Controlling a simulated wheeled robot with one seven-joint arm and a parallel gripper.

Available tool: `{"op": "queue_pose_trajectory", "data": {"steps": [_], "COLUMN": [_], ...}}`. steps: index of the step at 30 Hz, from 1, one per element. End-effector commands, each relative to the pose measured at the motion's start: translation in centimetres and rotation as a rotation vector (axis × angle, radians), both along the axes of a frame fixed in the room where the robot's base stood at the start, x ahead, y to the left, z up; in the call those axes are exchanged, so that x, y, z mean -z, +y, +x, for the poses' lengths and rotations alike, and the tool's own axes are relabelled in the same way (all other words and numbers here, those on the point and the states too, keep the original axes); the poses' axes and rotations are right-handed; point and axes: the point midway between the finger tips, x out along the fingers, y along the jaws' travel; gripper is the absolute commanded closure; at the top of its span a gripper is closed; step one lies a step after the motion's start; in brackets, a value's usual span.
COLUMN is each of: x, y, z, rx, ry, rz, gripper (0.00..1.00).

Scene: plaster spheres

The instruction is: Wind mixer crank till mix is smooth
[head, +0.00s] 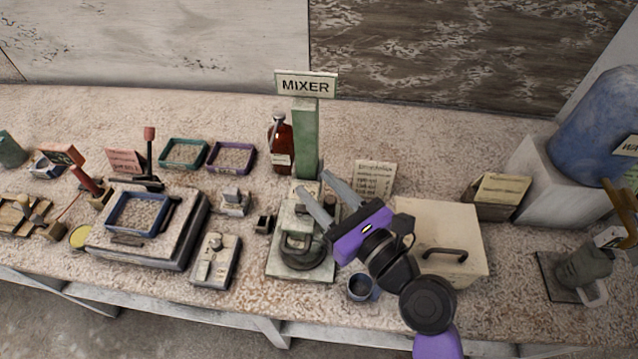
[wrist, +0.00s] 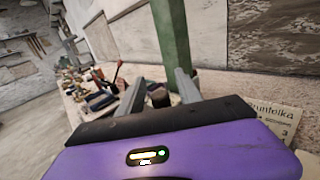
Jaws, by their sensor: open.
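The mixer stands mid-bench under a MIXER sign (head: 306,86) on a green post (head: 305,140). Its pale base (head: 285,268) carries a dark round bowl or ring (head: 303,256). A small dark block (head: 265,223) sits at its left side; I cannot tell whether it is the crank. My gripper (head: 316,182) is open and empty, its two grey fingers reaching over the mixer's upper part, near the foot of the post, and partly hiding it. In the wrist view the fingers (wrist: 157,80) are spread, with the green post (wrist: 172,45) beyond. The mix is not visible.
A red-brown bottle (head: 281,148) stands behind the mixer. A note card (head: 375,178), a beige box with a handle (head: 450,220) and a small cup (head: 361,288) are close on the right. A grey device (head: 215,260) and a blue-rimmed tray (head: 138,213) lie left.

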Motion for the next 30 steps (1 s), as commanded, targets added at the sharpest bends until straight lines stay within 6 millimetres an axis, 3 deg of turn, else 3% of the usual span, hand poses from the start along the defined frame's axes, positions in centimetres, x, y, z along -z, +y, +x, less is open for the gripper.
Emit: {"op": "queue_pose_trajectory", "data": {"steps": [10, 16, 30], "x": [0.04, 0.03, 0.0], "y": [0.3, 0.29, 0.35], "z": [0.32, 0.31, 0.63], "rx": [0.001, 0.001, -0.062], "ry": [-0.001, -0.001, -0.002], "rz": [-0.001, -0.001, 0.001], "gripper": [0.6, 1.0, 1.0]}}
